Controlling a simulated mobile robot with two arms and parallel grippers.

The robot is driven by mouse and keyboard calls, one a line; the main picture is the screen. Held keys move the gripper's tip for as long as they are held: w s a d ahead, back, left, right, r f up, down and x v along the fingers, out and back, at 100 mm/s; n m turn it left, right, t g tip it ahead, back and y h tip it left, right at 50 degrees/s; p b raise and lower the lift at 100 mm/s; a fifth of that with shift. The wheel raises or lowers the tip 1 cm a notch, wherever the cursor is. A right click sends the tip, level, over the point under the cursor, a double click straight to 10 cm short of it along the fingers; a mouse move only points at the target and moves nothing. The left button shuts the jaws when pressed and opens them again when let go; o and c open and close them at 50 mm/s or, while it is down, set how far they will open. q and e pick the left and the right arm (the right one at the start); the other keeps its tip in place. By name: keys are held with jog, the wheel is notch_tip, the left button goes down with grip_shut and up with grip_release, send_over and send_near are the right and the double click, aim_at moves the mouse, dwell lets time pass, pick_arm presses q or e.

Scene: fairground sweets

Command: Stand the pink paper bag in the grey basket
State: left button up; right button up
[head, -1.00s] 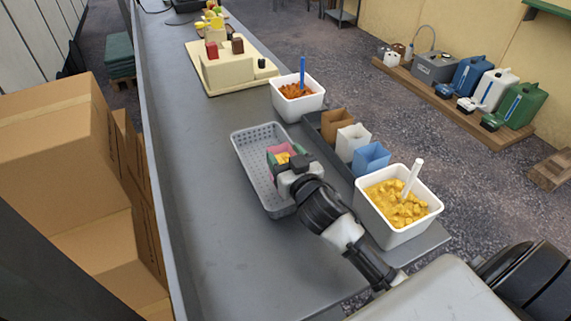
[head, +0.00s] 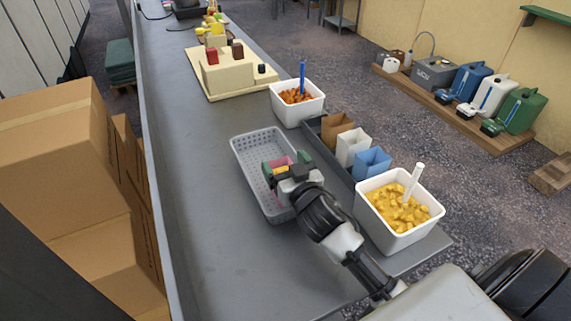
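The pink paper bag (head: 284,160) is inside the grey basket (head: 241,154), near its right side. It looks upright, with a little yellow filling (head: 281,169) showing at its top. My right gripper (head: 285,164) is over the basket, with green fingertips on either side of the bag. The fingers look spread wider than the bag, so it seems open around it. The hand hides the bag's lower part and whether it touches the basket floor. My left gripper is not in view.
A dark rack right of the basket holds a brown bag (head: 336,131), a white bag (head: 353,147) and a blue bag (head: 371,164). A yellow-filled tub (head: 395,238) stands near the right arm, an orange-filled tub (head: 297,114) behind. The counter left of the basket is clear.

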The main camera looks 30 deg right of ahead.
jog(key=s+r+b, duration=0.1)
jog(key=s, duration=1.1)
jog(key=shift+a, duration=0.35)
jog(key=shift+r, duration=0.1)
